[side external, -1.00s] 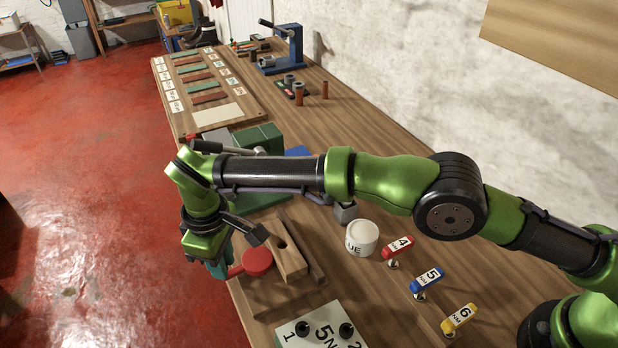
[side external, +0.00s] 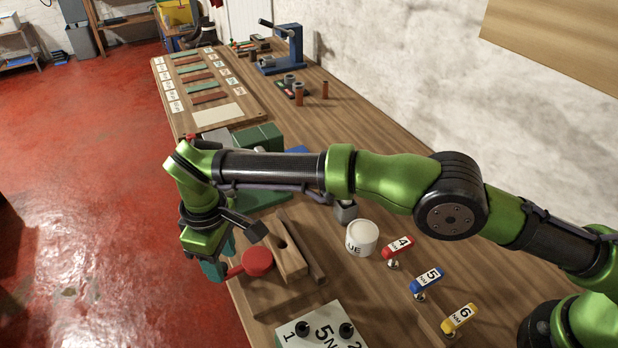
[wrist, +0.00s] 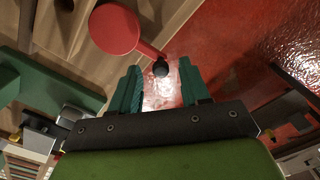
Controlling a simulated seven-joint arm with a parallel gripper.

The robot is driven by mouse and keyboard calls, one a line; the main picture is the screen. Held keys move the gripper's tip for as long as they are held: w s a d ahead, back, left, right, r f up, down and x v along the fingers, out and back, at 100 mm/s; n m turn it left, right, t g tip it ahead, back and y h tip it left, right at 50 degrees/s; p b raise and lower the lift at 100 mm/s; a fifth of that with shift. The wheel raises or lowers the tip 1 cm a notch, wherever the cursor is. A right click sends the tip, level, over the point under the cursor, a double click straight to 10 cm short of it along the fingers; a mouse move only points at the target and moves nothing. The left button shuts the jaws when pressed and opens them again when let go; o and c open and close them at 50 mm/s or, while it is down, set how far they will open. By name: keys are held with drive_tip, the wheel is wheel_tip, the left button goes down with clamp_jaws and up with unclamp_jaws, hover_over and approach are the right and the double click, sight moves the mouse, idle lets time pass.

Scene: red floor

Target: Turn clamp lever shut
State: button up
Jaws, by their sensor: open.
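The clamp lever is a red round disc (side external: 257,261) with a short red arm, beside a wooden block near the bench's left edge. In the wrist view the red disc (wrist: 114,28) is at the top, and its arm runs down right to a black knob (wrist: 160,68). My gripper (side external: 213,268) is at the outer end of the lever arm, over the bench edge. In the wrist view my gripper (wrist: 163,80) is open, its teal fingers on either side of the knob. I cannot tell whether a finger touches it.
The wooden block (side external: 287,258) stands just right of the disc. A white tub (side external: 361,238) and red, blue and yellow numbered tags are further right. A green machine (side external: 258,138) is behind my arm. Open floor lies left.

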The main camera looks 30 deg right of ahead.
sight(232, 269)
wheel_tip(232, 269, up, 7)
drive_tip(key=shift+f, duration=0.1)
idle(0.5)
drive_tip(key=f, duration=0.2)
drive_tip(key=shift+w+d+f+m, duration=0.1)
drive_tip(key=shift+w+f+m, duration=0.1)
drive_tip(key=shift+f+m, duration=0.15)
drive_tip(key=shift+w+d+r+m, duration=0.15)
drive_tip(key=shift+d+m, duration=0.1)
drive_tip(key=shift+d, duration=0.35)
drive_tip(key=d+r+m+t+y, duration=0.1)
drive_tip(key=d+r+m, duration=0.3)
drive_tip(key=d, duration=0.5)
drive_tip(key=d+r+m+y, duration=0.1)
drive_tip(key=d+r, duration=0.6)
drive_tip(key=d, duration=0.3)
drive_tip(key=s+d+r+m+t, duration=0.1)
drive_tip(key=s+d+m+t, duration=0.2)
drive_tip(key=s+d, duration=0.6)
drive_tip(key=s+d+r+m+t, duration=0.2)
drive_tip(key=s+d+m+t, duration=0.1)
drive_tip(key=s+d, duration=0.6)
drive_tip(key=shift+d+r+m, duration=0.25)
drive_tip(key=shift+d+m, duration=0.65)
drive_tip(key=shift+d, duration=0.6)
